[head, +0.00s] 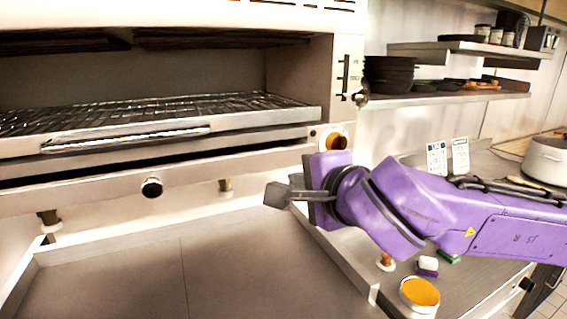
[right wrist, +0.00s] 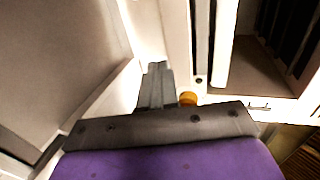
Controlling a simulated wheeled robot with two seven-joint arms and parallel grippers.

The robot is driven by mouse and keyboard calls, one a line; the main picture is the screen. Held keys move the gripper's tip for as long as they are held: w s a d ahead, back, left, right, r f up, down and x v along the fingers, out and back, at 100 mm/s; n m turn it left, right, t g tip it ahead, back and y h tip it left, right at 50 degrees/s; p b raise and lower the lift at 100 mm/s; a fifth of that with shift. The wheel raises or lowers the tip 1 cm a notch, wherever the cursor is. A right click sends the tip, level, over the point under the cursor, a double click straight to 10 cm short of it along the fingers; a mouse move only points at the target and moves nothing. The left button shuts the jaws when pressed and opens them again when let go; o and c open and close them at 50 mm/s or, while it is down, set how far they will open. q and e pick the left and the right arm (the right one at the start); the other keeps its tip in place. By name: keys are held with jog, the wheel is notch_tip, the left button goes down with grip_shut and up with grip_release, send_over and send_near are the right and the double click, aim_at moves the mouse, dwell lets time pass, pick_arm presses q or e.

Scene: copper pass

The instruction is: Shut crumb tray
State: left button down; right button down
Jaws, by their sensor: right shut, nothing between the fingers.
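The crumb tray (head: 95,192) is the long metal front with a round black knob (head: 152,187) at the bottom of the steel grill oven (head: 295,75). A long dark gap shows between the tray's front and the oven body above it, so the tray appears partly out; how far is hard to tell. My right gripper (head: 276,194) is shut and empty, pointing left, to the right of the knob and apart from it in the head view. Its fingers (right wrist: 157,70) also show together in the right wrist view. My left gripper is not in view.
The wire rack (head: 160,112) with its front handle is above the tray. The oven stands on short legs over a bare grey counter (head: 200,265). At right are an orange-topped tin (head: 420,293), a pot (head: 545,160) and shelves with dark bowls (head: 388,78).

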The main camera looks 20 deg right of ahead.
aim_at(277, 161)
jog(key=x, duration=0.2)
jog(key=p+x, duration=0.1)
jog(key=x, duration=0.1)
jog(key=r+p+x, duration=0.1)
jog(key=x, duration=0.1)
jog(key=shift+w, duration=0.45)
jog(key=shift+w+f, duration=0.1)
jog(key=shift+w, duration=0.15)
jog(key=w+p, duration=0.1)
jog(key=w, duration=0.3)
jog(key=shift+w+d, duration=0.1)
jog(key=shift+w, duration=0.05)
